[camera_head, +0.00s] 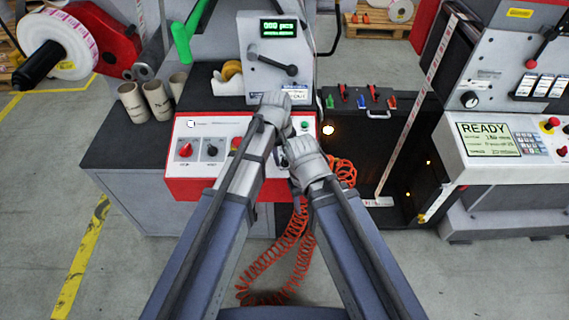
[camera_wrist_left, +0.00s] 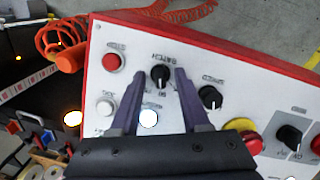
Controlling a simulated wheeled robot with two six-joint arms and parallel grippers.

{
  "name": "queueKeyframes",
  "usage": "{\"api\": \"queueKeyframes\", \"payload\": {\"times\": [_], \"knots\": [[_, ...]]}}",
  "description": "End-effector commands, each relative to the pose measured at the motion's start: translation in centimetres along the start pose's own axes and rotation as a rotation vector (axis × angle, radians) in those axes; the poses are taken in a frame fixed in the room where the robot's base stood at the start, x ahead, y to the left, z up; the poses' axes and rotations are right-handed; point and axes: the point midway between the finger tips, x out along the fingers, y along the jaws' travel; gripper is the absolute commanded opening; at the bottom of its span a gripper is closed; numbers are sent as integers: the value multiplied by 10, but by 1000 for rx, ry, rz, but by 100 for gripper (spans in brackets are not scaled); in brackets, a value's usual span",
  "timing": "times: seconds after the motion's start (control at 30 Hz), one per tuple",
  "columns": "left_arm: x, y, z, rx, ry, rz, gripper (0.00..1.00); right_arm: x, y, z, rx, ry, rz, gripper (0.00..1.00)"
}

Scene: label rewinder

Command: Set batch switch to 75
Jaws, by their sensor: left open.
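The batch switch (camera_wrist_left: 160,76) is a black knob on a white, red-edged panel (camera_head: 220,129), with its upside-down "BATCH" label beside it in the left wrist view. A "50" mark shows near it; I cannot tell exactly where its pointer stands. My left gripper (camera_wrist_left: 159,82) is open, with one finger on each side of the knob; I cannot tell whether they touch it. In the head view my left gripper (camera_head: 276,113) is over the panel's right part, and the arms hide the knob. My right gripper (camera_head: 306,158) is at the panel's right front; its fingers are unclear.
Next to the batch switch are a speed knob (camera_wrist_left: 210,98), a red button (camera_wrist_left: 112,62) and a lit white button (camera_wrist_left: 149,118). A yellow-ringed red button (camera_wrist_left: 250,141) is farther right. An orange coiled hose (camera_head: 341,171) hangs by the panel. A lever box (camera_head: 277,65) stands behind.

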Motion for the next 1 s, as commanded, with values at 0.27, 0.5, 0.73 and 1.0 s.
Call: {"api": "queueKeyframes", "payload": {"times": [0.27, 0.5, 0.73, 1.0], "knots": [[4, 0, 0, 0, 0, 0, 46, 4, 0, 0, 0, 0, 0, 50], [4, 0, 0, 0, 0, 0, 26, 4, 0, 0, 0, 0, 0, 50], [4, 0, 0, 1, 0, 0, 0, 4, 0, 0, 0, 0, 0, 50], [4, 0, 0, 1, 0, 0, 0, 4, 0, 0, 0, 0, 0, 50]]}}
